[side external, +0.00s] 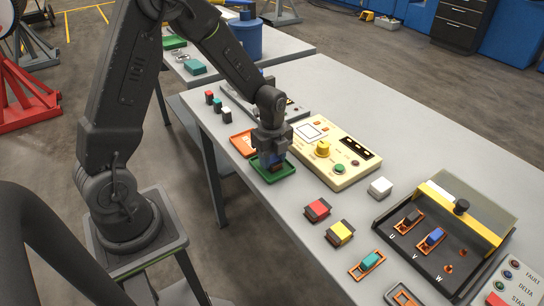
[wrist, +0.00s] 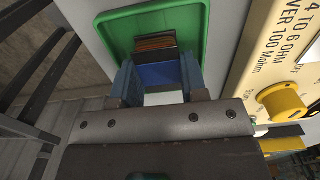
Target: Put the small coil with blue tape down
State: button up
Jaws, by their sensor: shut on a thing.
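The small coil with blue tape (side external: 277,160) is between the fingers of my gripper (side external: 269,152), at the green tray (side external: 262,177). In the wrist view, my gripper's two fingers are shut on the coil's blue tape (wrist: 160,74), and its dark end with copper windings (wrist: 155,42) points at the tray. The green tray also shows in the wrist view (wrist: 113,32), with its floor around the coil's end. I cannot tell whether the coil touches the tray floor.
An orange tray (side external: 241,141) lies beside the green one. A cream meter (side external: 335,160) with a yellow knob stands close on the right. Red (side external: 317,209) and yellow (side external: 340,233) taped coils and a white one (side external: 380,187) stand nearby. A black terminal box (side external: 433,245) is at right.

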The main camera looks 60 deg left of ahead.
aim_at(272, 159)
jog(key=o, duration=1)
jog(key=shift+f, duration=0.15)
notch_tip(272, 159, up, 12)
jog(key=s+d+r+n+t, duration=0.2)
jog(key=s+d+r+n, duration=0.2)
jog(key=s+n, duration=0.4)
jog(key=s+d+r+n+t, duration=0.3)
jog(key=s+r+n, duration=0.3)
jog(key=s+n, duration=0.3)
jog(key=shift+d+r+n+t, duration=0.3)
jog(key=shift+d+r+n, duration=0.05)
jog(key=shift+d+n, duration=0.15)
jog(key=shift+s, duration=0.1)
